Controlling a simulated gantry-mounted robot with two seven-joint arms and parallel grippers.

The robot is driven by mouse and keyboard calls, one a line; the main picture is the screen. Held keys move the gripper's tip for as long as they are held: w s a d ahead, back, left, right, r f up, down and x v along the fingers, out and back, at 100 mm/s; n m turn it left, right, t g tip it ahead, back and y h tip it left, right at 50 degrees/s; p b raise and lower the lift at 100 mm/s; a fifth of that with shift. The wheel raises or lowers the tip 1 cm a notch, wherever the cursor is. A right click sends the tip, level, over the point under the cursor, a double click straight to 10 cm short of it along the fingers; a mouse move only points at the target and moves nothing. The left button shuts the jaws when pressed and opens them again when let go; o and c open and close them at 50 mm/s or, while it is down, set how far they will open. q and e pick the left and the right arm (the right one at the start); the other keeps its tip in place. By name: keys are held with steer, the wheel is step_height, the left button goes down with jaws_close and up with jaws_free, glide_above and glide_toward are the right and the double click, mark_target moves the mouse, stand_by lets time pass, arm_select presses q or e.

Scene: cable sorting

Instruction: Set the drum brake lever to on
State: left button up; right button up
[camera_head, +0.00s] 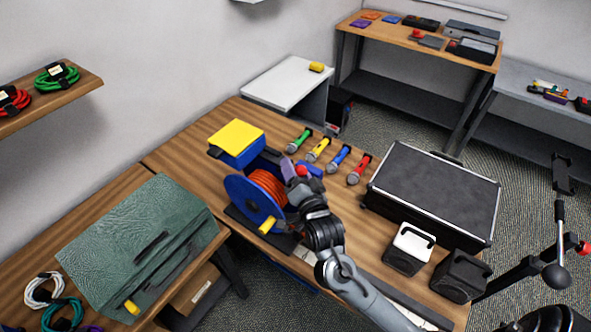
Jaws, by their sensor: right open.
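The cable drum (237,196) has blue flanges with orange cable (268,187) wound between them. It stands on a dark base on the wooden table. A yellow handle (267,226) sticks out at its front. A small red knob (302,171) shows just behind the drum, close to my right gripper (296,184); it may belong to the brake lever, but I cannot tell its position. My right gripper is open at the drum's right side. Its fingers partly cover the drum and the knob, and contact is unclear. My left gripper is not in view.
Several coloured microphones (339,156) lie behind the drum. A blue box with a yellow top (236,136) stands behind left. A black case (432,190) and two small speakers (409,248) are to the right. A green toolbox (135,240) is at left.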

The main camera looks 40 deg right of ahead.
steer(key=shift+w, duration=0.1)
jaws_close()
stand_by(0.3)
